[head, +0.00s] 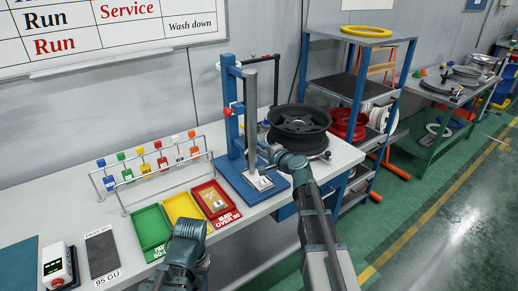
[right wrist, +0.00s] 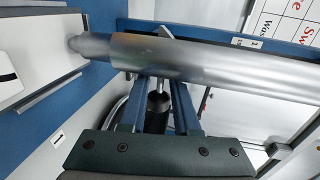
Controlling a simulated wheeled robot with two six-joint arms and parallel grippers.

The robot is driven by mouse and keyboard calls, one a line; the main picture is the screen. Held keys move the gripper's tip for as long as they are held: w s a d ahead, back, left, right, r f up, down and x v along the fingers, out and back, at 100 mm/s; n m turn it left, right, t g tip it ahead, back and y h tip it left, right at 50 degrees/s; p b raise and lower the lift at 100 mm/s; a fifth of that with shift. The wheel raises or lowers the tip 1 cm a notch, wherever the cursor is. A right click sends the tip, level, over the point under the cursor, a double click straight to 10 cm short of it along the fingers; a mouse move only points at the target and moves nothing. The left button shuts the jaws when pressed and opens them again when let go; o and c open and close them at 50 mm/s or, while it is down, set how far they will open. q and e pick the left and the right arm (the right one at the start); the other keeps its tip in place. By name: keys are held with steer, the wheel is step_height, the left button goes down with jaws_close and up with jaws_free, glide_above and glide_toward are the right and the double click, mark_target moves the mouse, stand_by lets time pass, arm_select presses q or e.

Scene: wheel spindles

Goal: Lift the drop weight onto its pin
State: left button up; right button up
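The drop weight (head: 251,105) is a long, upright grey cylinder beside the blue post (head: 231,120) of the stand. In the right wrist view the weight (right wrist: 210,58) lies across the picture, its narrow end towards a white pad. I cannot tell whether that end touches the pad. A red knob (head: 227,111) shows on the post; the pin itself I cannot make out. My right gripper (head: 271,153) is at the weight's lower part, its fingers (right wrist: 160,95) reaching to the cylinder's side. A dark round piece shows between them; whether they grip is unclear. My left gripper (head: 188,235) is low, its fingers hidden.
A black wheel (head: 299,122) stands right of the post, close to my right arm. Green (head: 151,228), yellow and red trays and a rack of coloured tags (head: 150,165) are on the bench to the left. A shelf unit (head: 362,90) stands behind at right.

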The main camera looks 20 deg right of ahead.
jaws_close()
stand_by(1.2)
